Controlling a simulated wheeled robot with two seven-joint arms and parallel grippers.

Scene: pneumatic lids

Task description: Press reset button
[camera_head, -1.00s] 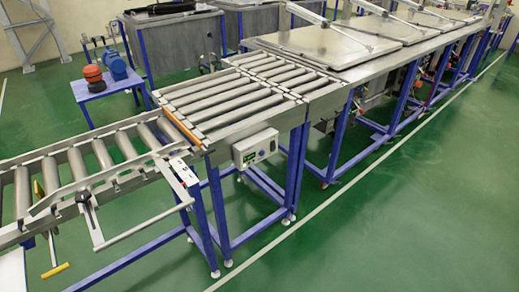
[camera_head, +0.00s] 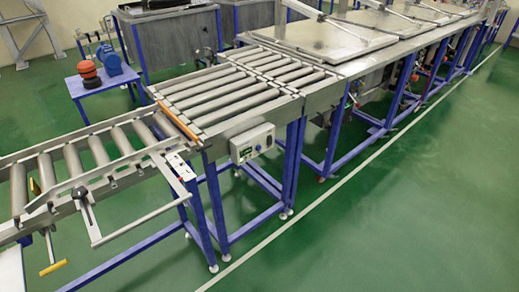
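A small grey control box (camera_head: 252,143) is fixed to the side of the roller conveyor, below its edge. It has a small dark green panel (camera_head: 246,154) and a few tiny knobs or buttons on its front. They are too small to tell which one is the reset button. A small white panel (camera_head: 179,169) with tiny dark marks sits on the conveyor frame, left of the box. Neither of my grippers is in view.
The roller conveyor (camera_head: 218,101) runs from lower left to upper right on blue legs. A bent metal bar (camera_head: 143,224) sticks out at the lower left. Flat metal lids (camera_head: 325,45) lie on the line behind. The green floor (camera_head: 400,220) at the right is clear.

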